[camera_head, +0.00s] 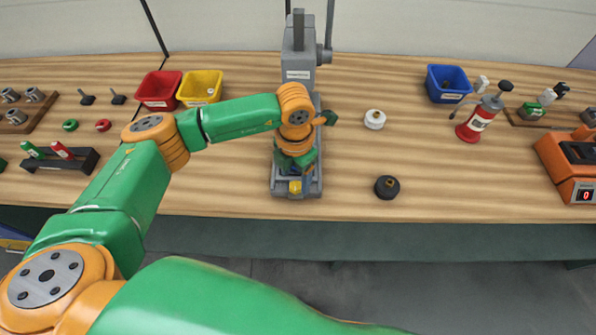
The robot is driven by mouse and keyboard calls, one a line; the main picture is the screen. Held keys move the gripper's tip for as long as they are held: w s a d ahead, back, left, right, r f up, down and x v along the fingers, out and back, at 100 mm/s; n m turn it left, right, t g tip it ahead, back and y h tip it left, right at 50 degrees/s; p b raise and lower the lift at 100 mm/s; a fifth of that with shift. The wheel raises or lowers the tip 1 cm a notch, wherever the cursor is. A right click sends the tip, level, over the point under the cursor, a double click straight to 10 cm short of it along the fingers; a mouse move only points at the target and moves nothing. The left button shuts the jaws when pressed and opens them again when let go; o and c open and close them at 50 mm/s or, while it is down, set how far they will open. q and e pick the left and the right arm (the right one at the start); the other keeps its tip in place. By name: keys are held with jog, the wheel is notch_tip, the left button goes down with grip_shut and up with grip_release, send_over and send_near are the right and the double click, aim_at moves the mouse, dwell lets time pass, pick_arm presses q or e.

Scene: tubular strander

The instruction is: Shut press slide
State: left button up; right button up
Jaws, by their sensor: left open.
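The grey press (300,60) stands upright at the middle back of the bench, with a lever at its right side. Its grey base (310,189) reaches toward the front edge. A small yellow piece (295,187) shows at the front of the base. My left gripper (296,172) is open, over the front part of the base. My arm and gripper hide most of the press slide, so its position and any contact with it cannot be told. My right gripper is out of view.
Red (158,90) and yellow (201,87) bins stand left of the press. A white-topped piece (375,119) and a black round piece (387,187) stand to its right. Farther right are a blue bin (447,84), a red pump bottle (477,122) and an orange device (570,160).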

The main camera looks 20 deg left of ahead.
aim_at(295, 184)
pick_arm(q)
jog(key=f, duration=0.2)
jog(key=shift+s+f, duration=0.25)
jog(key=shift+f, duration=0.05)
jog(key=shift+w+f, duration=0.2)
jog(key=shift+w, duration=0.25)
jog(key=shift+s+r, duration=0.1)
jog(key=shift+s, duration=0.1)
jog(key=c, duration=1)
grip_shut()
jog(key=shift+w, duration=0.1)
